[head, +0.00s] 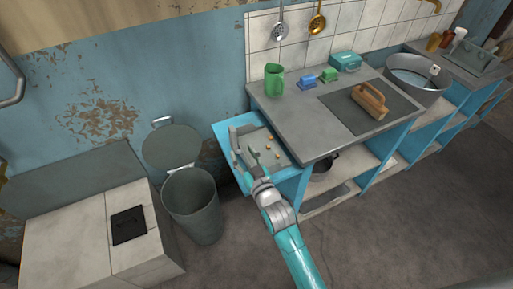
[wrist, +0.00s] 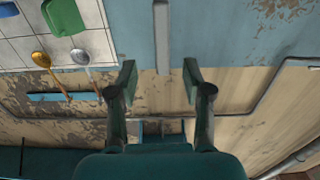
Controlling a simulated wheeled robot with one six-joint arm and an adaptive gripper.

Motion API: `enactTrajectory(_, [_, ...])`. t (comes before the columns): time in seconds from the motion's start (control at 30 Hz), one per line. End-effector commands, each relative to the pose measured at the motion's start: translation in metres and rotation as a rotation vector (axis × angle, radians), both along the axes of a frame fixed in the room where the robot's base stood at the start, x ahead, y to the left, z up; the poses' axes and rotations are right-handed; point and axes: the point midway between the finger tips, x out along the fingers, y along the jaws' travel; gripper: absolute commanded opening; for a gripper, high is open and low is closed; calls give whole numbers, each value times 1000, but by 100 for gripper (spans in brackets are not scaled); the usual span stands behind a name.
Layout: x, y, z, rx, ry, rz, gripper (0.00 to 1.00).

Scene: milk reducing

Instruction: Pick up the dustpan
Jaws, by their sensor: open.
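A grey, flat, pan-like thing (head: 261,137), which looks like the dustpan, lies on the light blue side shelf left of the counter. A raised grey bar (head: 234,138) stands at its left side and looks like its handle. Several small tan bits lie on its surface. My gripper (head: 256,153) is over its left part, open and apparently empty; whether it touches anything I cannot tell. In the wrist view my gripper (wrist: 157,76) has its two fingers spread, with nothing between them. A grey bar (wrist: 161,35) shows beyond the fingertips; it may be the handle.
A grey bin (head: 193,204) with its lid (head: 171,146) raised stands left of the side shelf. A pot (head: 322,168) sits on the shelf below. Open floor lies in front.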

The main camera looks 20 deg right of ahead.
Motion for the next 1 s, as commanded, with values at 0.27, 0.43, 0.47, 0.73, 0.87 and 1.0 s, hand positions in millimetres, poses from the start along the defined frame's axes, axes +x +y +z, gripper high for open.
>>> enactTrajectory(0.27, [30, 0, 0, 0, 0, 0, 50])
enactTrajectory(0.43, [40, 1, 0, 0, -1, 0, 50])
enactTrajectory(0.47, [43, 1, 0, 0, -1, 0, 50])
enactTrajectory(0.73, [77, 2, -1, 0, -1, 0, 50])
enactTrajectory(0.87, [83, 2, -1, 0, -1, 0, 50])
enactTrajectory(1.0, [84, 2, -1, 0, 0, 0, 50])
